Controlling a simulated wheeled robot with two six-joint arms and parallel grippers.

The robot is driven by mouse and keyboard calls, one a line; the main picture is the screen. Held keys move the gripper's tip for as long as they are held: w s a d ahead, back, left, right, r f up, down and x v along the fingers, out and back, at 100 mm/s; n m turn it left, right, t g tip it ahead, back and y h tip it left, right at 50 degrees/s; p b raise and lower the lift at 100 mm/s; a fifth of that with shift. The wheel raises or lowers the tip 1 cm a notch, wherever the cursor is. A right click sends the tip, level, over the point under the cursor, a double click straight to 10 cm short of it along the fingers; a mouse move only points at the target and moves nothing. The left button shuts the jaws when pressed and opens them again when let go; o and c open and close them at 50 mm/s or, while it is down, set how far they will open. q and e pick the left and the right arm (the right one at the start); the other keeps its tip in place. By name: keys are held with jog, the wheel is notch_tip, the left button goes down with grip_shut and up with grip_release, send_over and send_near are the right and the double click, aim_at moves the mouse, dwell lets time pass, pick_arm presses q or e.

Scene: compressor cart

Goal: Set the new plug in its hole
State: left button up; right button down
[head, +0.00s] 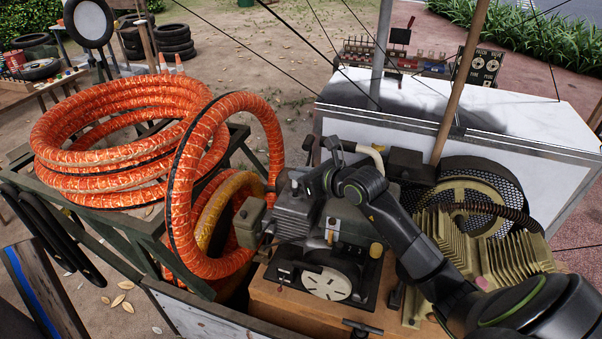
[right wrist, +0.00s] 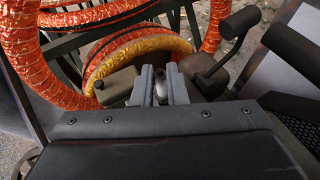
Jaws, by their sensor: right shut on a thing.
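My right gripper (head: 283,184) reaches in from the lower right in the head view, over the grey finned engine (head: 296,218). In the right wrist view its two grey fingers (right wrist: 161,86) are close together. A small pale piece, which looks like the new plug (right wrist: 161,90), shows between them and is mostly covered by the fingers. The hole is hidden in both views, so I cannot tell whether the plug touches it. My left gripper is not in view.
A thick orange hose (head: 105,110) lies coiled on a stand at the left, with a loop beside the engine. A wooden pole (head: 460,80), a black mesh guard (head: 492,183) and tan cooling fins (head: 510,257) are at the right.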

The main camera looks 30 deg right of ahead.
jog(key=shift+f+b, duration=0.8)
jog(key=shift+f, duration=0.25)
jog(key=c, duration=1.1)
grip_release()
jog(key=shift+o, duration=0.2)
jog(key=shift+r, duration=0.1)
notch_tip(320, 180, up, 6)
jog(key=p, duration=0.4)
jog(key=shift+p, duration=0.4)
